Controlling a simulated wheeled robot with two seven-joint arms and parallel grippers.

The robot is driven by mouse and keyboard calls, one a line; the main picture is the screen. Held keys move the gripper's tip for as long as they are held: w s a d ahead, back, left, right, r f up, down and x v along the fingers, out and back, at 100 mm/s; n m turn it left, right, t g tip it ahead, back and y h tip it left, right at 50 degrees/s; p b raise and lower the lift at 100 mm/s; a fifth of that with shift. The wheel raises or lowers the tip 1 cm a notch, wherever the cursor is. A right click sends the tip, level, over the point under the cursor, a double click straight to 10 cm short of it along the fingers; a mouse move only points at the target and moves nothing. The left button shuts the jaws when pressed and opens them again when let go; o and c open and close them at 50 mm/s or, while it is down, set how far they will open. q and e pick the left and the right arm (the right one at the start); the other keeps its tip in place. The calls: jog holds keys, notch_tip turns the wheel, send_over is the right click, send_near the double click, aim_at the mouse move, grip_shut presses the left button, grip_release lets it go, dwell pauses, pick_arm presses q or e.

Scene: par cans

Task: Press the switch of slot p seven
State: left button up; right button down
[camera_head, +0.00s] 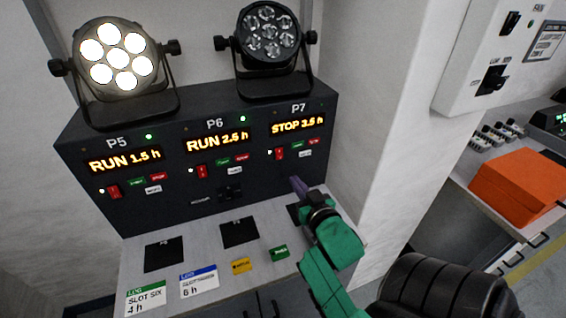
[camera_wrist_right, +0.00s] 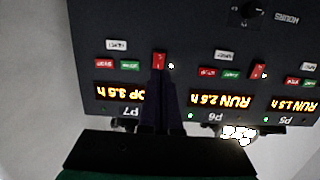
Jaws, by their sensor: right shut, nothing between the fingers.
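The P7 slot is the right one on the dark panel (camera_head: 250,190), and its orange display (camera_head: 298,124) reads STOP with about 3.5 h. Its red switch (camera_head: 280,153) sits below the display, with a small white light beside it. The wrist view shows the panel upside down, with the P7 switch (camera_wrist_right: 159,60) just past my fingertips. My right gripper (camera_head: 297,183) is shut and empty, in front of the panel and a little below the switch in the head view. I cannot tell whether it touches the panel. My left gripper is not in view.
The P5 display (camera_head: 124,161) and P6 display (camera_head: 217,142) read RUN. A lit lamp (camera_head: 116,55) and an unlit lamp (camera_head: 268,35) stand on top of the panel. Cards lie on the grey ledge (camera_head: 205,250). A white pillar (camera_head: 375,110) rises at the right.

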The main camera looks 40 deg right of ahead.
aim_at(279, 159)
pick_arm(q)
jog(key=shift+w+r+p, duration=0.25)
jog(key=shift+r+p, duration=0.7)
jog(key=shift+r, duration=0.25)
pick_arm(e)
jog(key=x, duration=0.9)
jog(key=shift+w+d, duration=0.15)
jog(key=shift+w, duration=0.25)
jog(key=shift+w+f+b, duration=0.1)
jog(key=shift+w+b, duration=0.15)
jog(key=shift+b, duration=0.55)
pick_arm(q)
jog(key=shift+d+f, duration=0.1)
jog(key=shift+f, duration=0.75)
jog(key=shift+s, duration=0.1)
pick_arm(e)
jog(key=shift+d, duration=0.1)
